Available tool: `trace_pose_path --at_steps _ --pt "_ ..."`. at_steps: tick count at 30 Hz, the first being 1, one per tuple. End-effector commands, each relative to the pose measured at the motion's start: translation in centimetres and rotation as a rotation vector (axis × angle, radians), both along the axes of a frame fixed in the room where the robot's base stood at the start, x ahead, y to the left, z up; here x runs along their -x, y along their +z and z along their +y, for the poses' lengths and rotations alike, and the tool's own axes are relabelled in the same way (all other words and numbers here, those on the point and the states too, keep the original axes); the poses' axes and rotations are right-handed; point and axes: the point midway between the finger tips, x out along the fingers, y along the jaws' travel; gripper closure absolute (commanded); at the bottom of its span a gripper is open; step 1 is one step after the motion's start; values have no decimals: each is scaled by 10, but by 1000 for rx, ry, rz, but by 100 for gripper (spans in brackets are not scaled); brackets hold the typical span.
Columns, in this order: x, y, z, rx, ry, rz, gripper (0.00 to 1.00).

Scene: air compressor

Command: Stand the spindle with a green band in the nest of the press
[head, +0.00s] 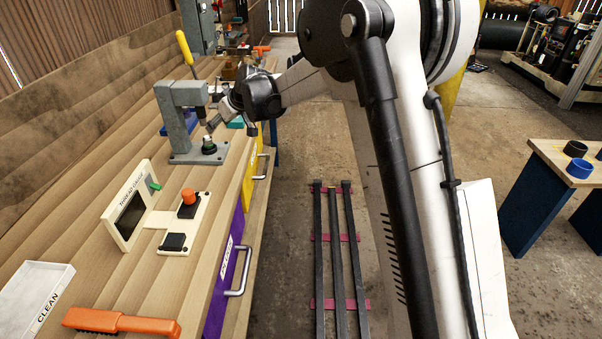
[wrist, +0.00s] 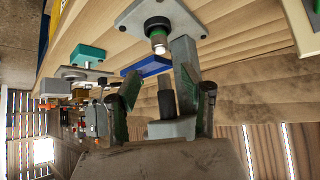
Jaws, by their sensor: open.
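The press (head: 180,115) is a grey frame with a yellow lever, standing on the bench. On its base plate sits a dark round nest (head: 209,149). The spindle (head: 208,140), pale-tipped with a green band, stands in the nest and looks upright; how deep it sits I cannot tell. In the wrist view the spindle (wrist: 158,43) shows its bright end and green band, at the nest (wrist: 156,24). My gripper (wrist: 158,75) is open and empty, its two fingers apart and clear of the spindle. In the head view my gripper (head: 213,122) is beside the press, near the spindle.
The grey press column and ram (wrist: 166,102) are close to my fingers. A blue block (wrist: 147,66) and a teal block (wrist: 87,54) lie nearby.

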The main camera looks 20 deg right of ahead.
Motion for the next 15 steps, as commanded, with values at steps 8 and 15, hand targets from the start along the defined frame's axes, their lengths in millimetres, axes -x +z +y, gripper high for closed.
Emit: trace_pose_path --at_steps 8,15 --pt "44 39 -27 8 -62 26 57" --pt "118 82 -68 21 -164 61 57"
